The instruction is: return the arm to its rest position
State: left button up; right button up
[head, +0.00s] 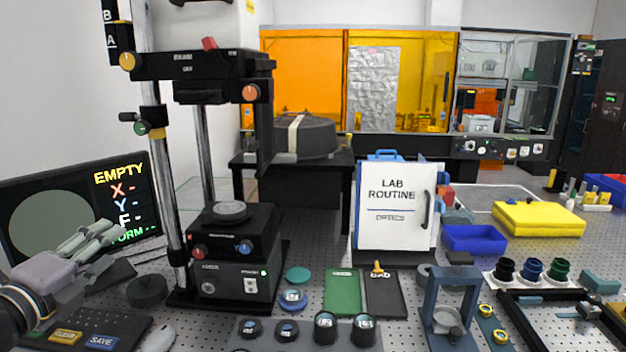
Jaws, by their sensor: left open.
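My left gripper (112,233) is at the left of the head view, in front of the monitor (45,222). It is open, and I see nothing between its fingers. It hangs above the black control pad (85,332) and left of the interferometer stand (222,270). The stand has metal columns and a black upper head (200,68). A round dark disc (230,210) sits on the stand's stage. The monitor reads "EMPTY" above the letters X, Y and F; my gripper covers part of its lower side. My right gripper is not in view.
A dark round puck (147,290) lies between my left gripper and the stand. A tray with several lenses (300,343) is at the front. Green (343,293) and black (387,295) mats lie mid-table. A white "LAB ROUTINE" board (395,207) stands behind them.

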pick_arm(q)
jog(key=s+d+f+n+g+y, duration=0.1)
jog(key=s+d+f+n+g, duration=0.2)
jog(key=f, duration=0.6)
jog(key=s+d+f+n+g+y, duration=0.1)
jog(key=s+f+n, duration=0.1)
jog(key=f+n, duration=0.5)
jog(key=s+d+f+n+g+y, duration=0.1)
jog(key=s+d+f+n+g, duration=0.15)
jog(key=f, duration=0.75)
jog(key=s+d+f+n+g+h, duration=0.1)
jog(key=s+d+f+n+g, duration=0.25)
jog(key=s+f, duration=0.45)
jog(key=s+d+f+n+g, duration=0.3)
jog(key=s+f+n, duration=0.25)
jog(key=s, duration=0.45)
jog(key=s+f+g, duration=0.1)
jog(key=s+f, duration=0.1)
jog(key=f, duration=1.2)
jog(key=s+f+g, duration=0.1)
jog(key=s+f, duration=0.1)
jog(key=f, duration=1.2)
jog(key=s+a+f+g, duration=0.1)
jog(key=s+a+f, duration=0.1)
jog(key=s+f, duration=1.2)
jog(key=shift+s+a+f+m, duration=0.25)
jog(key=shift+s+f+m, duration=0.15)
jog(key=shift+s, duration=0.35)
